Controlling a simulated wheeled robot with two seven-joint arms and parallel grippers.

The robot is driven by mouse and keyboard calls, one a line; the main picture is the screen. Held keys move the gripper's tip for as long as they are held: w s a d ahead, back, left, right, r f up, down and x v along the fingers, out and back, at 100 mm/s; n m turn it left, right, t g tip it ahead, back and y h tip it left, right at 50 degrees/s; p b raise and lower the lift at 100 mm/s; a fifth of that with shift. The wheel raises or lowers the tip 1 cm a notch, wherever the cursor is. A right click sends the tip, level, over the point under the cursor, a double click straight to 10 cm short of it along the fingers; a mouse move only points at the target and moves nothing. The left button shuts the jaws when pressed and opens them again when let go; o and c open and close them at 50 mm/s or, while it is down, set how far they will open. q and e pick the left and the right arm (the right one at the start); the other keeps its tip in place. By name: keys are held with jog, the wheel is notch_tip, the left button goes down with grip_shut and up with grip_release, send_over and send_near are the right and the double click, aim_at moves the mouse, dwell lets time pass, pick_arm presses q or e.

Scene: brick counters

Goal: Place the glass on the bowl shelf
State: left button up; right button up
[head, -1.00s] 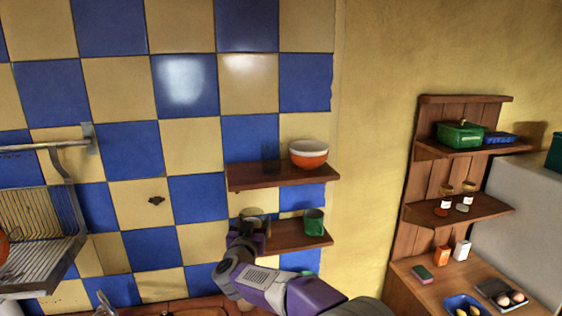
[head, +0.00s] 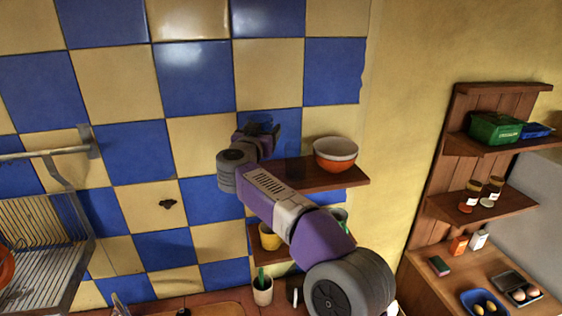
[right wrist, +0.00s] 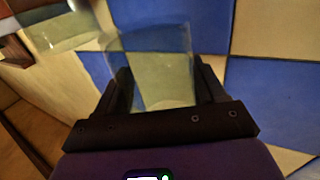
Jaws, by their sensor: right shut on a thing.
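My right gripper (head: 260,140) is shut on a clear glass (right wrist: 165,72), and the fingers stand on either side of it in the right wrist view. In the head view the held glass (head: 262,122) shows faintly against the tiles, above and left of the upper shelf. The bowl shelf (head: 325,180) is the upper wooden shelf. An orange bowl with a white inside (head: 335,155) stands on it. A second clear glass (head: 294,168) seems to stand on this shelf, left of the bowl. My left gripper is out of view.
My right arm hides part of both shelves. The lower shelf (head: 262,255) holds a yellow cup (head: 270,237) and a partly hidden green cup (head: 340,214). A dish rack (head: 45,240) hangs at the left. A wooden shelf unit (head: 450,170) stands at the right.

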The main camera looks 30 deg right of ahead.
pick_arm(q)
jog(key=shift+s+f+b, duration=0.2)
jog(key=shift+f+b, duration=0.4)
pick_arm(e)
jog(key=f, duration=0.8)
jog(key=shift+s+f, duration=0.2)
jog(key=shift+s, duration=0.05)
jog(key=shift+w+f, duration=0.1)
jog(key=shift+f, duration=0.2)
jog(key=o, duration=0.9)
jog(key=shift+r, duration=0.1)
